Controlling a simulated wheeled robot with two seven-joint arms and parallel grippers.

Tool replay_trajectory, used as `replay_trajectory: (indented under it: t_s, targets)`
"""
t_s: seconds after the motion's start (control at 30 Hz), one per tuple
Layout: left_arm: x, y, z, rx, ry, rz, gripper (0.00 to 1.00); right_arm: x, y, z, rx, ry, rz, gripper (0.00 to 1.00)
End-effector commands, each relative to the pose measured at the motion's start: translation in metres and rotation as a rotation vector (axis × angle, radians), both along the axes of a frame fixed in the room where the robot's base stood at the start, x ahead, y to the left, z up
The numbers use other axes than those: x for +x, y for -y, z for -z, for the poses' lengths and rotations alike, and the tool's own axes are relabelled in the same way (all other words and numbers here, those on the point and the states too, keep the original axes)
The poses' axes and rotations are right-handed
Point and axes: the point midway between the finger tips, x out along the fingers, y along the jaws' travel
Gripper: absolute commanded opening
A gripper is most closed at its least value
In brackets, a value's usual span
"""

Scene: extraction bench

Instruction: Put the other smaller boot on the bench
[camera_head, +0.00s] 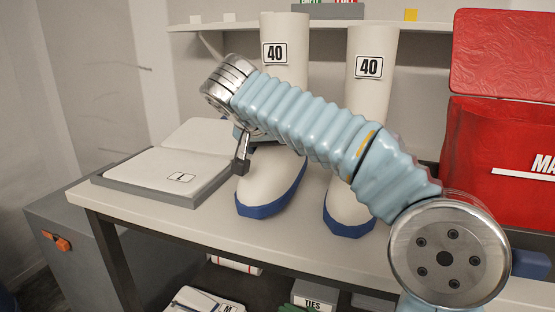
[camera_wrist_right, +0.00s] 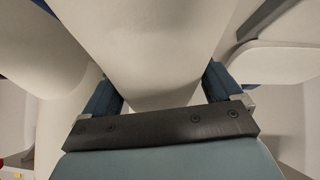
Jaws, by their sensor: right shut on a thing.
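Two white boots with blue soles and "40" labels stand upright side by side on the bench (camera_head: 130,205), the left boot (camera_head: 268,185) and the right boot (camera_head: 350,205). My right arm crosses in front of both and hides their middles. My right gripper (camera_head: 243,150) is at the left boot, one dark finger showing on its left side. In the right wrist view, white boot surface (camera_wrist_right: 150,50) fills the space between the fingers of the gripper (camera_wrist_right: 160,90), which is shut on it. The left boot's sole appears at bench level; I cannot tell whether it touches. My left gripper is out of view.
A flat white folded item labelled "L" (camera_head: 150,172) lies on a grey tray left of the boots. A red bag (camera_head: 500,150) with its lid up stands at the right. A shelf (camera_head: 225,25) runs behind. A box labelled "TIES" (camera_head: 315,297) is below the bench.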

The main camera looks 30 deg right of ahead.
Motion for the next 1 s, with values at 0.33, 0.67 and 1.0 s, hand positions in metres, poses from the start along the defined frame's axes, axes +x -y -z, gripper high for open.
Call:
replay_trajectory:
  t_s: [0.33,0.67,1.0]
  targets:
    - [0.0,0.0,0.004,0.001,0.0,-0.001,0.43,0.0,0.0,0.016,0.0,0.004,0.001,0.27]
    - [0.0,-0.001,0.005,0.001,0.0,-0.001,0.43,0.0,0.0,0.018,0.0,0.001,0.001,1.0]
    - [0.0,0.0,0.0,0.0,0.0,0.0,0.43,-0.013,-0.019,-0.007,0.001,0.003,-0.003,1.0]
